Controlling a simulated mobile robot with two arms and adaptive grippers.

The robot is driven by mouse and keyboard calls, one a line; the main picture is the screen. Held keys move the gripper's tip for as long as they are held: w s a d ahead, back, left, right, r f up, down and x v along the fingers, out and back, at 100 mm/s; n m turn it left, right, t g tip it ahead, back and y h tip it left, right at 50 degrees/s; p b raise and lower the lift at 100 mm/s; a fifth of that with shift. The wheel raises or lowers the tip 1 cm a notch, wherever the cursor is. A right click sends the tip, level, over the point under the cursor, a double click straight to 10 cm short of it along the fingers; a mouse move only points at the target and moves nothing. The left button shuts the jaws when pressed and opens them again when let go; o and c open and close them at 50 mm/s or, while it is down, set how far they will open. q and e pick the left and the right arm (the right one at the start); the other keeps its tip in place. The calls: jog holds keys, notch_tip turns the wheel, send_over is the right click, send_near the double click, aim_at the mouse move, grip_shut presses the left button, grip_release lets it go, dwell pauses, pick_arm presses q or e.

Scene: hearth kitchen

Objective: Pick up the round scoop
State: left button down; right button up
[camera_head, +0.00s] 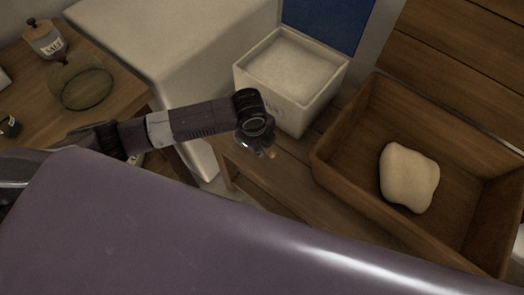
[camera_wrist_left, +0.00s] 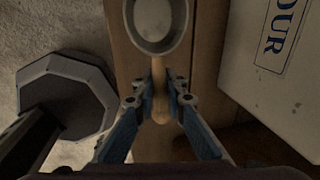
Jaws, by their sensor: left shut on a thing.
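The round scoop shows in the left wrist view, with a round metal-rimmed bowl (camera_wrist_left: 160,22) at the top and a pale wooden handle (camera_wrist_left: 160,103) pointing down. My left gripper (camera_wrist_left: 161,88) is shut on the handle, one blue-and-grey finger on each side. In the head view my left gripper (camera_head: 257,140) hangs over the near left end of the wooden bench, left of the trough; the scoop is mostly hidden there. I cannot tell whether the scoop touches the bench. My right gripper is not in view.
A white flour box (camera_head: 270,93) stands on the bench (camera_head: 283,178) just beyond the gripper. A wooden trough (camera_head: 340,178) with a lump of dough (camera_head: 408,178) is on the right. A salt jar (camera_head: 46,42) and a glass jar (camera_head: 82,86) stand on the left table.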

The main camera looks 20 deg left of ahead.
aim_at(263, 147)
pick_arm(q)
notch_tip(263, 147, up, 16)
jog(key=shift+p, duration=0.4)
